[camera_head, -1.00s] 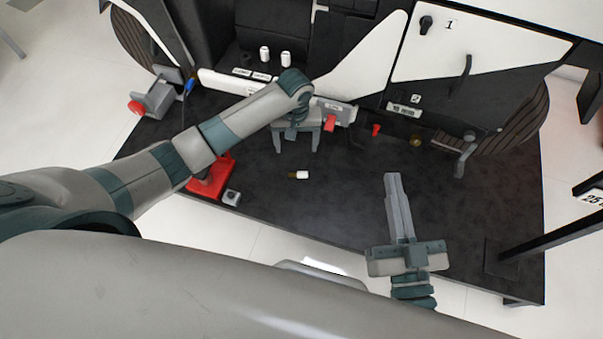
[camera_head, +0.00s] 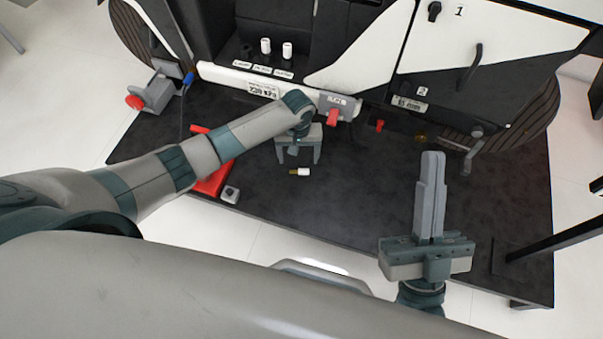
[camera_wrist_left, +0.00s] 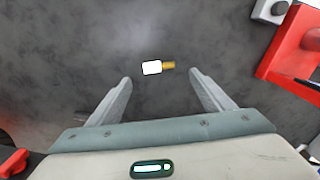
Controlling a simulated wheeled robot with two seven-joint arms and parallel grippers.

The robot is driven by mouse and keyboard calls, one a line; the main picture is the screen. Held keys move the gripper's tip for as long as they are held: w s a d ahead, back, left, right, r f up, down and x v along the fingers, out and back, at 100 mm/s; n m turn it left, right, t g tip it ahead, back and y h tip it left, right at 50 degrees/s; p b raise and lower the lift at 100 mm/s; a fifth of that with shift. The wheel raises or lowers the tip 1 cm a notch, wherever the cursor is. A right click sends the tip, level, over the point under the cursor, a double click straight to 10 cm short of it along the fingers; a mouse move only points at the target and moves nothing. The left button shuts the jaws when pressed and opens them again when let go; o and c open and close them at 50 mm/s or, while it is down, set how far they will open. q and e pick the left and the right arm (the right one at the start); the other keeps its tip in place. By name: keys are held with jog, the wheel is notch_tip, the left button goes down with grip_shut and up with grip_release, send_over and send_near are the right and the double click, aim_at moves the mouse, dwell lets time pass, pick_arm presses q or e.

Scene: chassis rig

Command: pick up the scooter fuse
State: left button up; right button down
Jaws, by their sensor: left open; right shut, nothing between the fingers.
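The fuse, a small white cylinder with a brass-coloured end, lies on its side on the dark platform (camera_head: 350,215); the fuse (camera_head: 300,172) is just in front of my left gripper (camera_head: 299,163) in the head view. In the left wrist view the fuse (camera_wrist_left: 152,68) lies beyond the fingertips, roughly centred between them, untouched. My left gripper (camera_wrist_left: 160,80) is open and empty, pointing down at the platform. My right gripper (camera_head: 432,155) is shut and empty, over the right part of the platform.
A red object (camera_head: 213,180) lies partly under my left arm, with a small grey block (camera_head: 230,194) beside it. White cylinders labelled in a row (camera_head: 287,50) stand on the rig behind. The platform's middle is clear.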

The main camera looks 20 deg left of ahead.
aim_at(299, 172)
pick_arm(q)
notch_tip(299, 172, down, 2)
jog(key=shift+f+b, duration=0.15)
jog(key=shift+b, duration=0.15)
jog(key=shift+f, duration=0.1)
pick_arm(e)
jog(key=shift+d+r+t+y, duration=0.15)
jog(key=shift+d+r+t, duration=0.2)
jog(key=shift+r, duration=0.2)
jog(key=shift+d+r+t+y, duration=0.15)
jog(key=shift+d+r+t, duration=0.2)
jog(key=shift+r, duration=0.2)
pick_arm(q)
jog(key=shift+f, duration=0.15)
